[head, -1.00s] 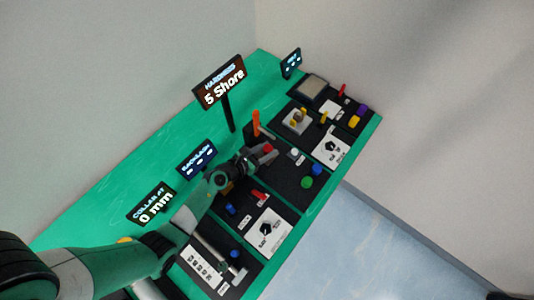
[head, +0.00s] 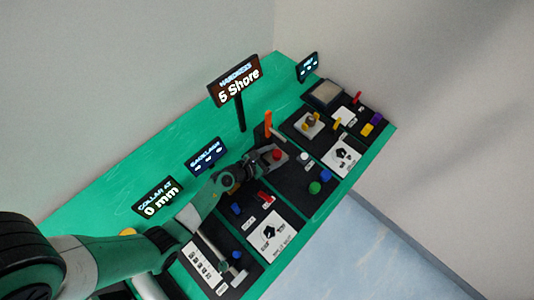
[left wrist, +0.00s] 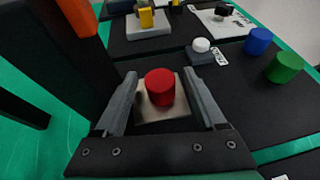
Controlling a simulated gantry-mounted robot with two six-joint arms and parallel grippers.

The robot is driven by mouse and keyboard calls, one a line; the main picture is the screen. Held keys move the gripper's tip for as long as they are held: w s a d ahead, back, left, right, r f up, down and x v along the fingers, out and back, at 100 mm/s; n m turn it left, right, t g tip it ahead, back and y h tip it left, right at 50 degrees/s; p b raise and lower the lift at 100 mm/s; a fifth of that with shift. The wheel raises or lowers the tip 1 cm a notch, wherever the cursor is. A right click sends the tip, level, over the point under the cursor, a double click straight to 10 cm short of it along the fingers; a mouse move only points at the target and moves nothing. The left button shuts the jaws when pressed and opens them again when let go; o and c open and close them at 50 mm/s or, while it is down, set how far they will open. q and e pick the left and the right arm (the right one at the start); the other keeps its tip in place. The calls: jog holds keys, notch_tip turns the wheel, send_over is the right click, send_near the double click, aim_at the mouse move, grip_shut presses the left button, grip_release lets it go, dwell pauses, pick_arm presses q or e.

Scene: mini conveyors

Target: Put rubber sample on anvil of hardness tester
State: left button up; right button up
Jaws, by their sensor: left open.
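A red cylinder (left wrist: 160,86) stands upright on a pale square plate (left wrist: 163,114) of the hardness tester, as the left wrist view shows. The cylinder also shows in the head view (head: 277,155), below the sign (head: 236,82) that reads "HARDNESS 5 Shore". My left gripper (left wrist: 160,76) is open, with one finger on each side of the cylinder. Gaps show between the fingers and the cylinder. A blue cylinder (left wrist: 258,41) and a green cylinder (left wrist: 284,67) stand on the black mat to the right. My right gripper is not in view.
An orange upright part (left wrist: 76,16) stands close to the left of my gripper, at the tester. A small block with a white button (left wrist: 201,45) is just beyond the plate. Other black-mat stations line the green table (head: 110,195). The mat between plate and green cylinder is clear.

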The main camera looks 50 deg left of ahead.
pick_arm(q)
jog(key=p+v, duration=0.3)
jog(key=v, duration=0.8)
jog(key=shift+s+r, duration=0.15)
jog(key=shift+s, duration=0.2)
jog(key=shift+w, duration=0.1)
